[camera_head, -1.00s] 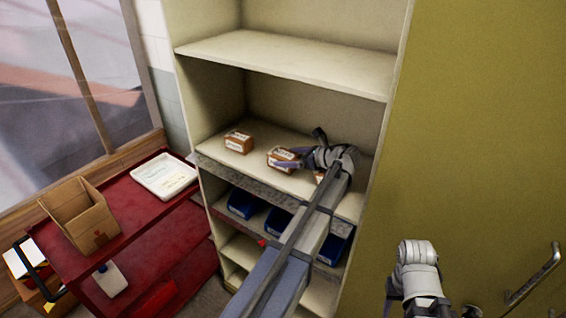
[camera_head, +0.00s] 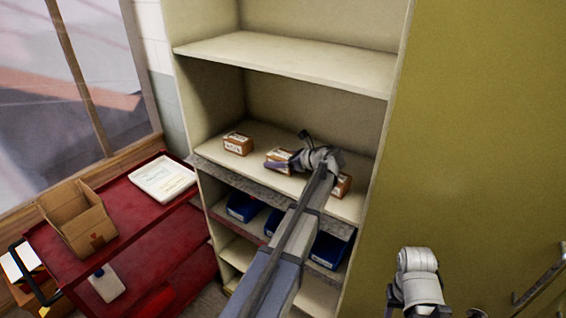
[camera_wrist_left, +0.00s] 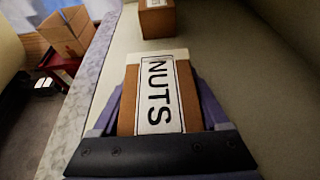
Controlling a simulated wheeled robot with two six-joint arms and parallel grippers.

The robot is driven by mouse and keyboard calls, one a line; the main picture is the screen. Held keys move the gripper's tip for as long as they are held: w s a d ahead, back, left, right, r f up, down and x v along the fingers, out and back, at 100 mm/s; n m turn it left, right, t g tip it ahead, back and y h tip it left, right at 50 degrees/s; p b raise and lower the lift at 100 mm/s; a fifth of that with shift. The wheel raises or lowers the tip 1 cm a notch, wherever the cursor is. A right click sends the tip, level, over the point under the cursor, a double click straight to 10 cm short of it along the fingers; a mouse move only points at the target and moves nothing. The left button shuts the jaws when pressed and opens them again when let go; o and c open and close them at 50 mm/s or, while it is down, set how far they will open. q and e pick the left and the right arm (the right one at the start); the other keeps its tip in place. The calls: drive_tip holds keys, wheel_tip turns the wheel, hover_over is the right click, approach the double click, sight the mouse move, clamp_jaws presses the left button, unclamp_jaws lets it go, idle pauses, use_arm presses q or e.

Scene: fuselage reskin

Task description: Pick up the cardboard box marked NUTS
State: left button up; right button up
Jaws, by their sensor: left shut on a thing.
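The brown cardboard box marked NUTS (camera_wrist_left: 158,95) lies between the fingers of my left gripper (camera_wrist_left: 162,108) in the left wrist view, its white label facing the camera. In the head view this box (camera_head: 278,158) is the middle one on the shelf (camera_head: 262,135), partly covered by my left gripper (camera_head: 284,161). The left gripper is shut on it. I cannot tell whether the box touches the shelf. Part of my right arm (camera_head: 418,275) shows at the lower right; its jaws cannot be made out.
Similar boxes stand on the shelf to the left (camera_head: 238,144) and right (camera_head: 342,185). Blue bins (camera_head: 242,207) sit one level below. A red cart (camera_head: 130,205) at left carries an open carton (camera_head: 78,215) and a white tray (camera_head: 163,179). The upper shelf (camera_head: 290,62) is bare.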

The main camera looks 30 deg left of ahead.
sight(277, 153)
use_arm(q)
clamp_jaws()
drive_tip(key=shift+r, duration=0.15)
idle(0.4)
wheel_tip(277, 153, up, 10)
drive_tip(key=p, duration=1)
drive_tip(key=shift+s+f, duration=0.1)
drive_tip(key=shift+f, duration=0.1)
